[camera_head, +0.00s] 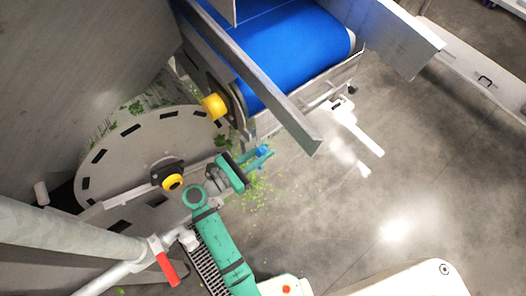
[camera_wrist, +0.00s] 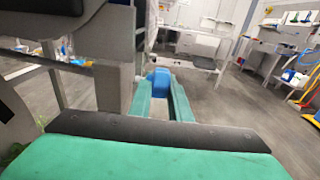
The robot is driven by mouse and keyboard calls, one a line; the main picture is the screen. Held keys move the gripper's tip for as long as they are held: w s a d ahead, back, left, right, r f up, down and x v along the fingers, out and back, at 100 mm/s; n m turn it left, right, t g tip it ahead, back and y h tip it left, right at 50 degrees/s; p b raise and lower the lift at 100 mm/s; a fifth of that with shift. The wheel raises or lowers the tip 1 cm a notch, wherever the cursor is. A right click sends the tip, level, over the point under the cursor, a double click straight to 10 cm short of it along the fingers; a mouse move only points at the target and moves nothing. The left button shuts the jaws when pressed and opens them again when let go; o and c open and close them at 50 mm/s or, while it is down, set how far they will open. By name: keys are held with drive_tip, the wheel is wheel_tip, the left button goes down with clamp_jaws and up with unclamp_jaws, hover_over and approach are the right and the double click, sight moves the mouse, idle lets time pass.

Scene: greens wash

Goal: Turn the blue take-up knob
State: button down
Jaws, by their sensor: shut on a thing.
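The blue take-up knob (camera_head: 262,151) shows in the head view at the tips of my gripper (camera_head: 263,155), just below the near end of the conveyor frame. In the wrist view the knob (camera_wrist: 159,78) sits between the far ends of the two green fingers of my gripper (camera_wrist: 161,90). The fingers are shut on the knob, one on each side. Most of the knob's sides are hidden by the fingers. The knob's mounting is not clearly visible.
A blue belt conveyor (camera_head: 297,50) with metal side rails (camera_head: 262,82) stands above the gripper. A round grey drum end (camera_head: 130,150) with a yellow-capped bearing (camera_head: 172,182) is at the left. A red-handled valve (camera_head: 166,268) is lower left. Open floor (camera_head: 400,170) lies to the right.

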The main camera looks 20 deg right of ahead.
drive_tip(key=g+y, duration=0.1)
drive_tip(key=y, duration=0.2)
drive_tip(key=g+y, duration=0.1)
drive_tip(key=y, duration=0.1)
drive_tip(key=shift+a+r+y, duration=0.1)
drive_tip(key=shift+a+y, duration=0.1)
drive_tip(key=shift+y, duration=0.2)
drive_tip(key=shift+s+a+g+y, duration=0.15)
drive_tip(key=shift+g+y, duration=0.55)
drive_tip(key=shift+y, duration=1)
drive_tip(key=shift+y, duration=0.4)
drive_tip(key=c, duration=1.6)
unclamp_jaws()
drive_tip(key=shift+c, duration=0.2)
drive_tip(key=shift+h, duration=0.7)
